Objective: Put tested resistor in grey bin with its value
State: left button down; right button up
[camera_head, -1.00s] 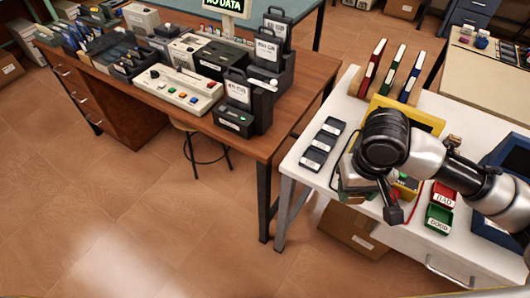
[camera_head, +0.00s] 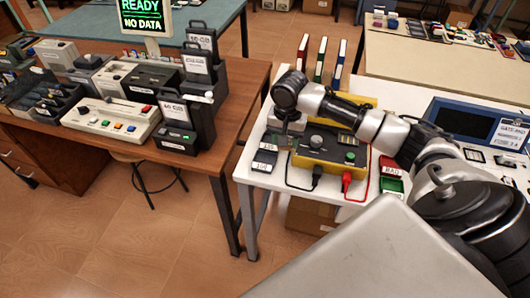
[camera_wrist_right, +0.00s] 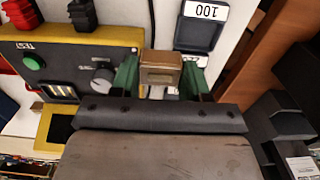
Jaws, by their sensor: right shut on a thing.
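My right gripper (camera_wrist_right: 162,82) is shut on a small brown block-like piece (camera_wrist_right: 161,68), likely the resistor, between its green fingers. In the head view the wrist hangs over the left end of the yellow tester (camera_head: 318,160), and the held piece cannot be made out there. A dark grey bin (camera_wrist_right: 199,32) labelled 100 lies just beyond the fingertips in the wrist view. Dark bins with pale labels (camera_head: 263,160) stand at the white table's left edge in the head view; their labels are too small to read surely. My left gripper is not in view.
A red BAD bin (camera_head: 391,166) and a green GOOD bin (camera_head: 391,186) stand right of the tester. Black and red leads hang at its front. Binders (camera_head: 320,60) stand behind. A brown desk with devices is at left, across a floor gap.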

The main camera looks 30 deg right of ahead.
aim_at(265, 161)
jog(key=w+a+f, duration=0.1)
jog(key=w, duration=0.1)
jog(key=w+a+f, duration=0.1)
jog(key=a+f, duration=0.1)
jog(key=shift+w+a, duration=0.2)
jog(key=shift+w, duration=0.2)
jog(key=shift+w+a+f, duration=0.25)
jog(key=shift+f, duration=2)
jog(key=shift+s+f+p, duration=0.1)
jog(key=shift+f+p, duration=0.1)
jog(key=shift+p, duration=0.1)
